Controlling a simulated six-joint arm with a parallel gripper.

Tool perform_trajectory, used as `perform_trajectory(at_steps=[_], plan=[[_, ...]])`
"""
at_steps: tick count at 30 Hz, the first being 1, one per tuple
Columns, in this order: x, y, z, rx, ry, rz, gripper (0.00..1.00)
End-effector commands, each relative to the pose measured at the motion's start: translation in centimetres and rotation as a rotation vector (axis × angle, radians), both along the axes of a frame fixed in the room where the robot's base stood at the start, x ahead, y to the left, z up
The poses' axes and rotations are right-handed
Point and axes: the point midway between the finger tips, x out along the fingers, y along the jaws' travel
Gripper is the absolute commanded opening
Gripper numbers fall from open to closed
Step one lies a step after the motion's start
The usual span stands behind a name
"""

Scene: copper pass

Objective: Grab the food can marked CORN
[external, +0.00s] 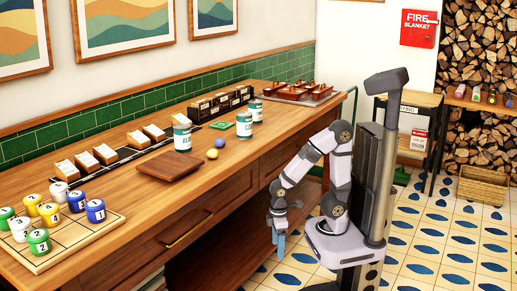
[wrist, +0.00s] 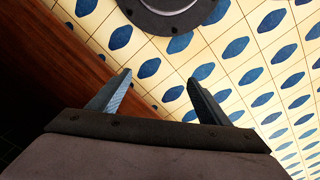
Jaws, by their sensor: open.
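Three white-and-green food cans stand upright on the wooden counter: a left can (external: 182,138), a middle can (external: 244,126) and a right can (external: 257,113). Their labels are too small to read, so I cannot tell which is marked CORN. My gripper (external: 278,243) hangs low in front of the counter, below its top and apart from all the cans. In the wrist view my gripper (wrist: 159,80) is open and empty, pointing at the tiled floor. No can shows in the wrist view.
A brown board (external: 171,166) lies by the left can. A blue ball (external: 220,142) and a yellow ball (external: 212,154) sit near the middle can. Numbered cups stand on a wooden grid tray (external: 92,232) at left. Card holders line the back. The counter's front edge stands between my gripper and the cans.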

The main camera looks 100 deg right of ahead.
Motion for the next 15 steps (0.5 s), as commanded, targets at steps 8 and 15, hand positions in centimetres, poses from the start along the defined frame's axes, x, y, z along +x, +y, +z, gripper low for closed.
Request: perform_trajectory(at_steps=[8, 15], plan=[[-0.7, -1.9, 9.5, 0.003, 0.027, -0.091, 0.71], [-1.3, -3.4, 15.9, 0.008, 0.052, -0.167, 0.71]])
